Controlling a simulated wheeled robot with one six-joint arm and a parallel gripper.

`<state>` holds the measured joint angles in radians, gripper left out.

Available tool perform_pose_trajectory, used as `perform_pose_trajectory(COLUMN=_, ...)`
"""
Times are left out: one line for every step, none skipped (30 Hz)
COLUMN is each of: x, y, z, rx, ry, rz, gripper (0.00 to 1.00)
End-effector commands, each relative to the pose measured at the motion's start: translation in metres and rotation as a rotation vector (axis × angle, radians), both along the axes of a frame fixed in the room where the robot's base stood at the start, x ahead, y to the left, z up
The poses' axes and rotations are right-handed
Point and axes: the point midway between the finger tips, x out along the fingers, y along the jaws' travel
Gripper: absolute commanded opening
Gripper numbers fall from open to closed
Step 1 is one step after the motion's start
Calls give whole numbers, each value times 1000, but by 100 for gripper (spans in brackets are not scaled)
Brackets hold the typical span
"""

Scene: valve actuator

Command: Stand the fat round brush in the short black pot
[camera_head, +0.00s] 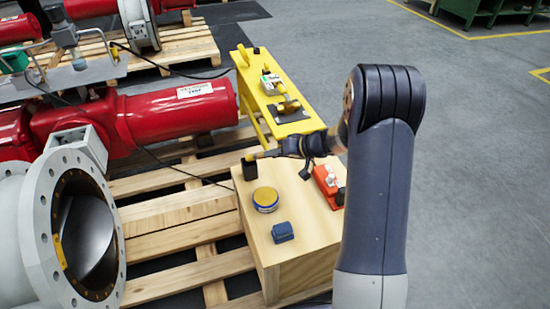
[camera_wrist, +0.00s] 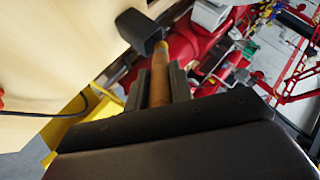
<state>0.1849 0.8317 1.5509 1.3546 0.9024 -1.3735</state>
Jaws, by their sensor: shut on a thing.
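The bristles are not clearly visible.
On the wooden box (camera_head: 262,238) are a blue and yellow tin (camera_head: 265,199), a dark blue block (camera_head: 283,232) and an orange item (camera_head: 326,182). A yellow bench (camera_head: 258,75) with tools stands behind. The large grey valve (camera_head: 45,225) is at left.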

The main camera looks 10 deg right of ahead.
Motion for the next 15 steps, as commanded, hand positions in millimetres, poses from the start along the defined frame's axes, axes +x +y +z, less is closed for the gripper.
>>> perform_pose_trajectory(x=0, y=0, z=-10, rx=2, ry=3, rz=-1, gripper=0)
perform_pose_trajectory(x=0, y=0, z=-13, rx=2, ry=3, rz=-1, gripper=0)
perform_pose_trajectory(x=0, y=0, z=-14, rx=2, ry=1, rz=-1, gripper=0)
perform_pose_trajectory(x=0, y=0, z=-15, rx=0, ry=1, rz=-1, gripper=0)
perform_pose_trajectory(x=0, y=0, z=-15, rx=1, ry=0, rz=-1, gripper=0)
perform_pose_trajectory(x=0, y=0, z=-14, rx=0, ry=-1, rz=-1, gripper=0)
perform_pose_trajectory(x=0, y=0, z=-14, rx=0, ry=-1, rz=-1, gripper=0)
perform_pose_trajectory(x=0, y=0, z=-14, rx=0, ry=-1, rz=-1, gripper=0)
perform_pose_trajectory(x=0, y=0, z=-14, rx=0, ry=-1, rz=-1, gripper=0)
perform_pose_trajectory(x=0, y=0, z=-14, rx=0, ry=-1, rz=-1, gripper=0)
perform_pose_trajectory(x=0, y=0, z=-15, rx=0, ry=-1, rz=-1, gripper=0)
perform_pose_trajectory(x=0, y=0, z=-16, rx=0, ry=-1, rz=-1, gripper=0)
perform_pose_trajectory(x=0, y=0, z=-17, rx=0, ry=-1, rz=-1, gripper=0)
perform_pose_trajectory(x=0, y=0, z=-18, rx=0, ry=-1, rz=-1, gripper=0)
perform_pose_trajectory(x=0, y=0, z=-18, rx=0, ry=-1, rz=-1, gripper=0)
